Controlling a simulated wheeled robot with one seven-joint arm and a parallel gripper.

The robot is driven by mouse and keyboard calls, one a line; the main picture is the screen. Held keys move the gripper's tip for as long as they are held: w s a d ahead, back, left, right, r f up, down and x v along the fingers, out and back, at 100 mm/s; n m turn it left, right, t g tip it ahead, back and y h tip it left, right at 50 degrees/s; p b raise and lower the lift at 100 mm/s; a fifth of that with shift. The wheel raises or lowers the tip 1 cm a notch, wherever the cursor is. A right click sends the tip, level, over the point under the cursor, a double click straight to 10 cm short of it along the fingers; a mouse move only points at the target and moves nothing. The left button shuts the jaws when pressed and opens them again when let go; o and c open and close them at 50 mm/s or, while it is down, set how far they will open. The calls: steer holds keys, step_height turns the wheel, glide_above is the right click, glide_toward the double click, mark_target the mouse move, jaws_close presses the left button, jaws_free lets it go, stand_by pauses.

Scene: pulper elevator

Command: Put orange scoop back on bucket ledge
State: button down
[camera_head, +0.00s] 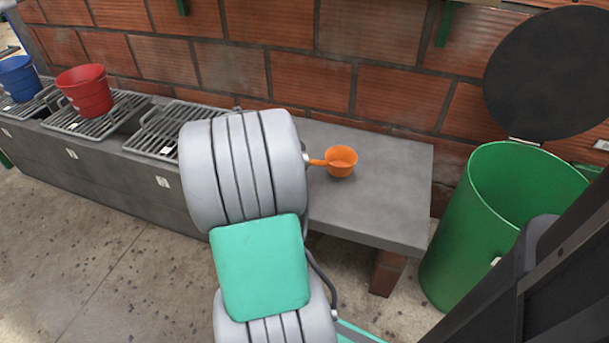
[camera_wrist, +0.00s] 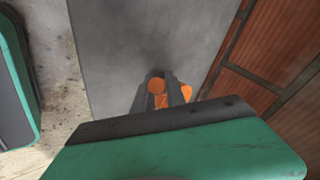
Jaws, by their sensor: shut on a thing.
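The orange scoop (camera_head: 341,161) has a round cup and a short handle pointing left. In the head view it shows over the grey ledge (camera_head: 395,190), just right of my arm. I cannot tell whether it touches the ledge. In the wrist view, orange parts of the scoop (camera_wrist: 157,86) show between and beside the dark fingers of my gripper (camera_wrist: 172,95). My gripper is shut on the scoop, at the handle side. In the head view my arm hides most of my gripper.
A red bucket (camera_head: 85,90) and a blue bucket (camera_head: 18,78) stand on metal grates at the left. A green bin (camera_head: 470,235) with a dark round lid (camera_head: 545,75) stands right of the ledge. A brick wall (camera_head: 300,75) runs behind. The ledge's right part is clear.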

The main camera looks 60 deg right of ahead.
steer(key=shift+d+f, duration=0.4)
steer(key=shift+f, duration=0.05)
steer(key=f+b, duration=0.1)
steer(key=f, duration=0.1)
steer(key=f+b, duration=0.1)
steer(key=f, duration=0.1)
steer(key=shift+d, duration=0.4)
steer(key=shift+r, duration=0.1)
steer(key=c, duration=1.8)
jaws_free()
steer(key=o, duration=0.4)
steer(key=shift+o, duration=0.2)
